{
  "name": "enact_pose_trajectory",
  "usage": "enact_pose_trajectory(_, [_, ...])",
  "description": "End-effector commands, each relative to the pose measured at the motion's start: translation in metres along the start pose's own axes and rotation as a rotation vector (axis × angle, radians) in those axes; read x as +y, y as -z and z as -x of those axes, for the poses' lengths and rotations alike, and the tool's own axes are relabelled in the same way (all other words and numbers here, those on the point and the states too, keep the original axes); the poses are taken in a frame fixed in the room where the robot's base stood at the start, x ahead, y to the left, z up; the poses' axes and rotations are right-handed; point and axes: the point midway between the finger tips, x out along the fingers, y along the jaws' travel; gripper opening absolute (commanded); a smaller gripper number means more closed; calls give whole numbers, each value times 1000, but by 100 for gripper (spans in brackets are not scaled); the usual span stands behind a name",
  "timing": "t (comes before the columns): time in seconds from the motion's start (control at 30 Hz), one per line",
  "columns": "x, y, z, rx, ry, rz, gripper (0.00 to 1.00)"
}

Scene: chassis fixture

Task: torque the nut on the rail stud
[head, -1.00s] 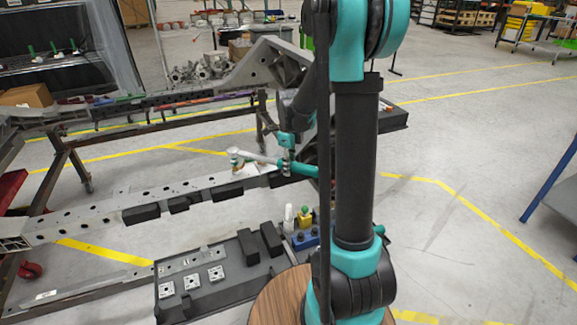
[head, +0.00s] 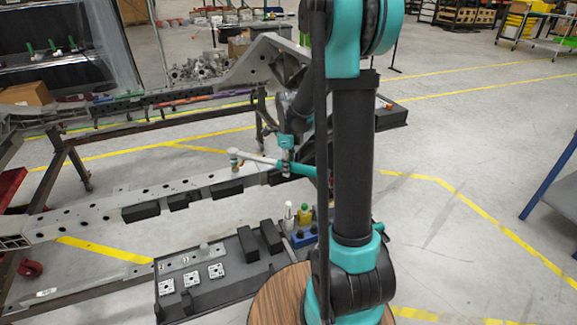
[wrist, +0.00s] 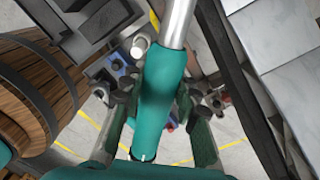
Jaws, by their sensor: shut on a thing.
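My gripper (wrist: 155,95) is shut on the teal handle of a torque wrench (wrist: 160,85); its two fingers lie on either side of the handle in the wrist view. In the head view, my gripper (head: 286,155) holds the wrench (head: 262,159) nearly level above the rail (head: 85,213). The silver shaft points left, and the wrench head is over a small brownish piece on the rail, perhaps the nut and stud (head: 237,169). I cannot tell whether the socket is seated on it. My arm hides part of the rail's right end.
Below the rail, a dark tray (head: 228,285) holds several square plates and black blocks. A white bottle (head: 289,212), a yellow item (head: 305,213) and blue parts stand beside it. A round wooden barrel top (head: 275,298) is near my arm. Open floor lies at right.

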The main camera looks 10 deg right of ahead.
Motion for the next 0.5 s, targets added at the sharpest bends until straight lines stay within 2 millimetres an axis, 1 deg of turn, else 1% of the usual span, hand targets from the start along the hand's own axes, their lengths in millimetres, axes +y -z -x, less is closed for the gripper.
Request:
enact_pose_trajectory(0.3, [0, 0, -6, 0, 0, 0, 0])
enact_pose_trajectory(0.5, [0, 0, -7, 0, 0, 0, 0])
